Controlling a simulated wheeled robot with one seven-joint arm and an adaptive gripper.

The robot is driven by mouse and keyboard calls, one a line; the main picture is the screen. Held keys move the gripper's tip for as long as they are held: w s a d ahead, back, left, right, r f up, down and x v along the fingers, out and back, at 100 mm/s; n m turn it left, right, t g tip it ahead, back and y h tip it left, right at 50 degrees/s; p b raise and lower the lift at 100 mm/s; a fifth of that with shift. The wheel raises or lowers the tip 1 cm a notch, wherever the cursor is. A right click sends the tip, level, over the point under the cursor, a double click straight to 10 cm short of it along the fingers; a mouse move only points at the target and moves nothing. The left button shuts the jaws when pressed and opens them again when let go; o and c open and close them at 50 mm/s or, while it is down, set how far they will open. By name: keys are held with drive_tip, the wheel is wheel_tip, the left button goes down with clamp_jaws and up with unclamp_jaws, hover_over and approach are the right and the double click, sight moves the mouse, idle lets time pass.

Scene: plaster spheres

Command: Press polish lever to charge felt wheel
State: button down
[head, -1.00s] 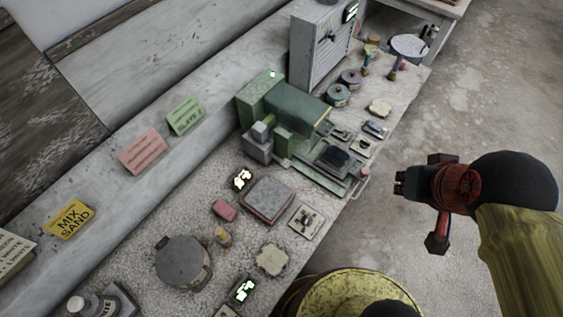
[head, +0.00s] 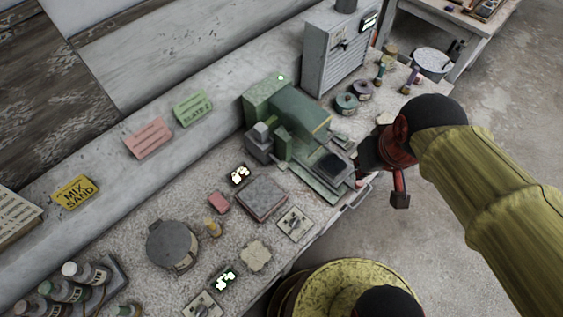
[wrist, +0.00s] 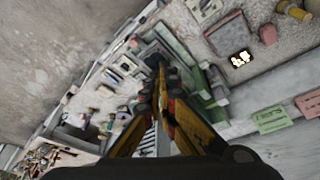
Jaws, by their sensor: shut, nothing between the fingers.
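The green machine (head: 298,115) stands on the bench, with a dark square pad (head: 331,165) on its front plate. It also shows in the wrist view (wrist: 215,85). My gripper (head: 361,176) is shut and empty at the machine's front right corner, by the bench edge. In the wrist view my gripper (wrist: 159,66) has its fingertips together over the machine's front part. The polish lever is not clearly visible; my gripper covers the corner where a small red-tipped handle showed earlier. I cannot tell whether the fingers touch anything. I cannot make out the felt wheel.
Floor is open right of the bench.

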drive_tip(key=w+a+f+n+g+p, duration=0.3)
drive_tip(key=w+a+f+n+p, duration=0.35)
drive_tip(key=a, duration=0.25)
drive_tip(key=n+h+p, duration=0.1)
drive_tip(key=n+p, duration=0.2)
drive_tip(key=n, duration=1.2)
approach(282, 165)
drive_tip(key=shift+s+a+r, duration=0.1)
drive_tip(key=shift+a+r, duration=0.15)
drive_tip(key=f+b, duration=0.3)
drive_tip(key=f, duration=0.1)
drive_tip(key=f+b, duration=0.2)
drive_tip(key=f, duration=0.1)
drive_tip(key=shift+w+d+b, duration=0.2)
drive_tip(key=shift+d+b, duration=0.1)
